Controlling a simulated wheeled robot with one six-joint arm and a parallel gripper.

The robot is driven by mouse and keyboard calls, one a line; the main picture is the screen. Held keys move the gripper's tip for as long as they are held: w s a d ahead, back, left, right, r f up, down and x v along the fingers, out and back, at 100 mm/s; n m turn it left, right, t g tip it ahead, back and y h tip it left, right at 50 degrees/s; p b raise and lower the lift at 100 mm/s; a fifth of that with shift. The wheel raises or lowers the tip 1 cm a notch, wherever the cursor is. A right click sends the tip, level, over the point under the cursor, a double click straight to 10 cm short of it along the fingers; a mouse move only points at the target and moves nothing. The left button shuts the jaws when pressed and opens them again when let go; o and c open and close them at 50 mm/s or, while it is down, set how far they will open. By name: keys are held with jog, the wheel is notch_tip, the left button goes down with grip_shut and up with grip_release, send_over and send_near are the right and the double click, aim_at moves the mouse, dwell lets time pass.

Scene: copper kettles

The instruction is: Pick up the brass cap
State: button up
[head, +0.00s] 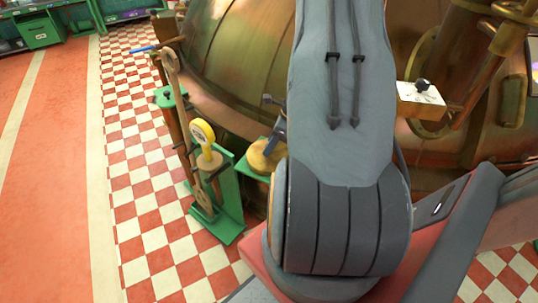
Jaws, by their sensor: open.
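A brass-coloured round piece (258,158), which looks like the brass cap, sits on a small green stand (243,172) left of the middle. Its right side is close to my arm's outline, and a dark blue-grey lever-like part (279,132) slants down just above it. I cannot tell whether that part touches it. My own arm's thick grey links fill the centre and hide what is behind them. I cannot make out my gripper's fingertips in this view.
A green stand (228,226) with a yellow round-faced gauge (203,133) and a long brown wrench-like tool stands on the checkered floor (150,215). A large copper kettle (238,60) rises behind. A white-topped block (421,94) is at right. Open red floor (55,170) lies left.

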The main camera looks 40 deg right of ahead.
grip_shut()
dwell(1.4)
